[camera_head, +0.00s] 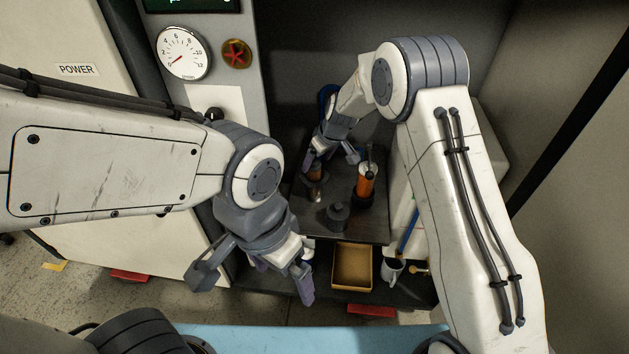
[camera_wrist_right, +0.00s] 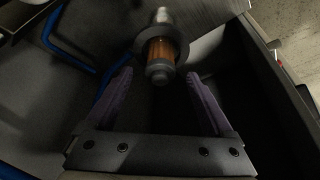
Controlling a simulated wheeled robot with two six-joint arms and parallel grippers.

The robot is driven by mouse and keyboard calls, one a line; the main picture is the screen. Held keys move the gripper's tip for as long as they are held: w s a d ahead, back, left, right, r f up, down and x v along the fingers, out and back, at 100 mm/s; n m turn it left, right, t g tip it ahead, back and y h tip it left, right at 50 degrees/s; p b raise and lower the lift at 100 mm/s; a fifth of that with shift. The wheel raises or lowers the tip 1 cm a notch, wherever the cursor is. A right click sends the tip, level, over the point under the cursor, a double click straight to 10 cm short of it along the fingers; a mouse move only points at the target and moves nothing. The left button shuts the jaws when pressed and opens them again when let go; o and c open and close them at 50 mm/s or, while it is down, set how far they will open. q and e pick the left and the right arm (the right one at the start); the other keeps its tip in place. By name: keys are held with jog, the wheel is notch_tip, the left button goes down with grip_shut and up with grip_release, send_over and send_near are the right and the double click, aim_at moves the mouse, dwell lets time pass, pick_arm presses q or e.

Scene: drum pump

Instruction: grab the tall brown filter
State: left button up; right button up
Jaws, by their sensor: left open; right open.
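A brown cylindrical filter (camera_head: 316,174) with dark fittings and a silvery end stands on the dark shelf, partly hidden by my right gripper (camera_head: 332,154). In the right wrist view, the brown filter (camera_wrist_right: 160,52) has a dark ring and a grey cap and lies just beyond the gap between the open purple fingers (camera_wrist_right: 159,77). The fingers do not appear to touch it. My left gripper (camera_head: 254,270) is open and empty, low in front of the cabinet.
A short dark fitting (camera_head: 337,215) stands near the shelf's (camera_head: 375,231) front. Below are a tan tray (camera_head: 352,267) and a white mug (camera_head: 391,271). A gauge (camera_head: 183,53) and red knob (camera_head: 236,53) are on the left panel. Blue tubing (camera_wrist_right: 72,50) shows beside the right gripper.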

jog(key=shift+x, duration=1.15)
grip_shut()
jog(key=shift+r, duration=0.15)
